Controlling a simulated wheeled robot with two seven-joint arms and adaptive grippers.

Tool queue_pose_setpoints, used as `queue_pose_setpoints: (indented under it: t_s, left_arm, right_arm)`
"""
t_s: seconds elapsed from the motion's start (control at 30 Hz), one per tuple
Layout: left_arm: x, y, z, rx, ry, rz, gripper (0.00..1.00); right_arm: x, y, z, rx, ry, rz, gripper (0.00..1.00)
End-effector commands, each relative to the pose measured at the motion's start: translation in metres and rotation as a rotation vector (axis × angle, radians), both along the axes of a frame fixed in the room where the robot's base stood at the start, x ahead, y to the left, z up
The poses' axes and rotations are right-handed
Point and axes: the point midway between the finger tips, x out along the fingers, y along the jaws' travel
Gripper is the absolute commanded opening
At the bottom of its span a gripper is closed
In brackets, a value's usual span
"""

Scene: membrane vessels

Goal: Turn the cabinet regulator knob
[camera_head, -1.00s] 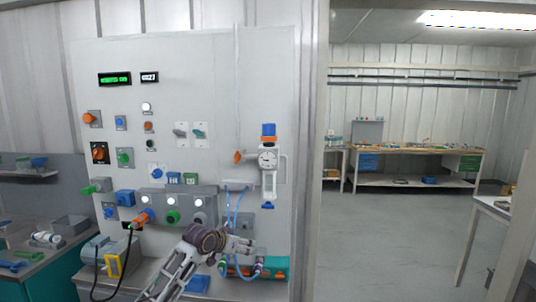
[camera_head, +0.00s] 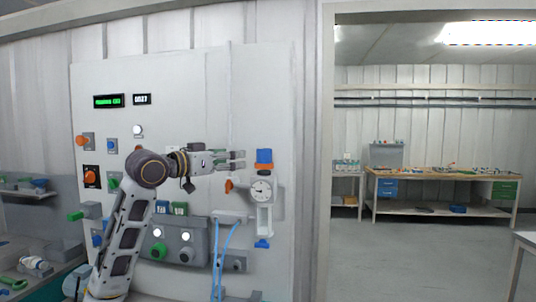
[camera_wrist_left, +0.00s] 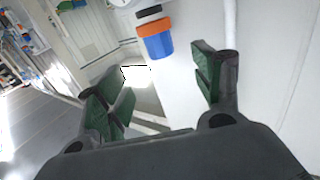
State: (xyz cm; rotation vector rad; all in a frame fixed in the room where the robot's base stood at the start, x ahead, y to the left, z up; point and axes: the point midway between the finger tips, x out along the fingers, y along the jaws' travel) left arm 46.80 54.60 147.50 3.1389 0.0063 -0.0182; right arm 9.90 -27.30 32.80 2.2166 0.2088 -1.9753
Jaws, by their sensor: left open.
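The cabinet regulator (camera_head: 262,192) is mounted on the grey-white panel, with a round white gauge. Its blue knob (camera_head: 264,156) is on top, with an orange band below it. In the left wrist view the blue and orange knob (camera_wrist_left: 156,42) shows upside down, beyond the fingertips and between their lines. My left gripper (camera_head: 240,159) is open and empty, just left of the knob at about its height in the head view. Its green finger pads (camera_wrist_left: 158,85) are spread wide and apart from the knob. My right gripper is not in view.
An orange lever (camera_head: 229,186) sticks out left of the gauge. Blue hoses (camera_head: 226,252) hang below a grey block. Green and grey knobs sit on a grey box (camera_head: 172,228). A doorway at right opens onto a workbench (camera_head: 440,176). Panel space above the knob is clear.

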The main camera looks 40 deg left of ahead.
Motion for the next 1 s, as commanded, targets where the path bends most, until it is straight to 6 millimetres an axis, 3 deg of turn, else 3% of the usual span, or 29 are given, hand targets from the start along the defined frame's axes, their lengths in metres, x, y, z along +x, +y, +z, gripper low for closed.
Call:
queue_pose_setpoints:
  t_s: [0.4, 0.67, 1.0]
  left_arm:
    - [-0.004, -0.002, 0.006, 0.003, -0.011, -0.003, 0.67]
    - [0.004, -0.001, 0.007, 0.002, -0.010, -0.003, 0.67]
    - [0.039, -0.001, 0.007, 0.002, -0.008, -0.004, 0.67]
  right_arm:
    - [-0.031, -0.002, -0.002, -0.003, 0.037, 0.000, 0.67]
    - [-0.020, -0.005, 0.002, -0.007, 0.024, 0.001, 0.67]
    - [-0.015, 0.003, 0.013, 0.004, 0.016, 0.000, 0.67]
